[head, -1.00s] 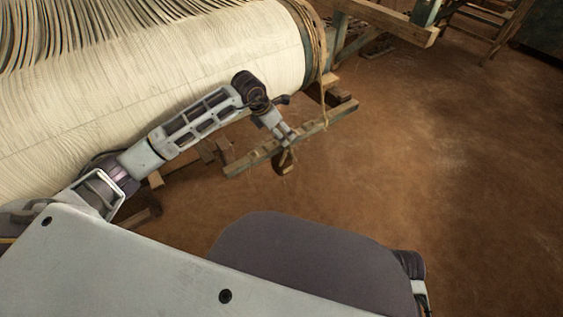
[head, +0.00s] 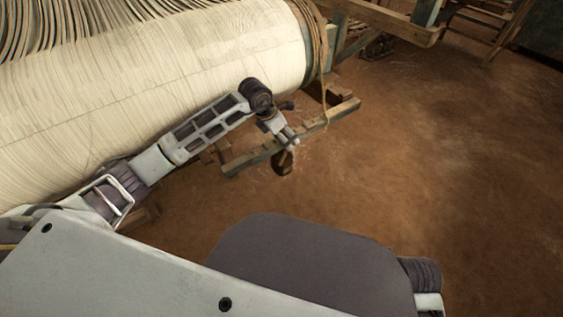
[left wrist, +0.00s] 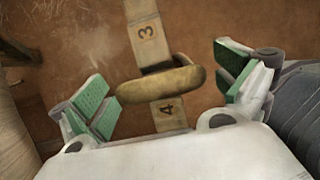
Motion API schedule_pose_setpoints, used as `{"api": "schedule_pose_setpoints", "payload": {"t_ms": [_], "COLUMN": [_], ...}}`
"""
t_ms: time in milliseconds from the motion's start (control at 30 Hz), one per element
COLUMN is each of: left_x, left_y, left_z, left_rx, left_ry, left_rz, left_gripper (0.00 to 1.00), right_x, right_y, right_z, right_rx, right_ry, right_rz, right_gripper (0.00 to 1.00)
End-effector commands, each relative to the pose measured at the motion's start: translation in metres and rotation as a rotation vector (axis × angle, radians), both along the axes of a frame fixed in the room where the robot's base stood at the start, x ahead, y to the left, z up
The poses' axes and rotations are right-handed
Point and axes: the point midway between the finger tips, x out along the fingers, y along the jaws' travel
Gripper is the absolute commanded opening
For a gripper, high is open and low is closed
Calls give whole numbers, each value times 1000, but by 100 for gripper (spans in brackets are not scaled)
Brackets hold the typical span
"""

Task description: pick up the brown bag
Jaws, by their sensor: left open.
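A small brown rounded thing, which I take to be the brown bag (head: 283,164), hangs at a wooden beam beside the loom. In the left wrist view the brown bag (left wrist: 160,84) is a tan-brown oval lying across a pale strip (left wrist: 149,38) marked 3 and 4. My left gripper (head: 291,146) is just above it, pointing down. In the left wrist view the left gripper (left wrist: 163,97) is open, its green pads apart on either side of the bag. I cannot tell whether they touch it. My right gripper is out of view.
The loom's large roll of pale thread (head: 150,95) fills the upper left, close to my left arm. The wooden beam (head: 335,115) juts out beside the roll, with a rope (head: 321,45) near it. Bare brown floor (head: 440,150) is clear at the right.

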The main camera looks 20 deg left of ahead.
Motion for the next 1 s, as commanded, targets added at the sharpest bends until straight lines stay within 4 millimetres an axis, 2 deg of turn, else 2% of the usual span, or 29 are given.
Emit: {"api": "schedule_pose_setpoints", "payload": {"t_ms": [300, 900, 933, 1000], "left_x": [0, -1, -1, 1], "left_y": [0, 0, 0, -1], "left_z": [0, -1, -1, 2], "left_rx": [0, -1, -1, -2], "left_ry": [0, 2, 2, -3], "left_rz": [0, -1, -1, 0], "left_gripper": [98, 21, 17, 17], "right_x": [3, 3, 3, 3], "right_y": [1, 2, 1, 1], "right_z": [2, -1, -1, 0], "right_rx": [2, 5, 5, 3], "right_ry": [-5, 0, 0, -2], "right_rz": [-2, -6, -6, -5], "right_gripper": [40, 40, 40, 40]}}
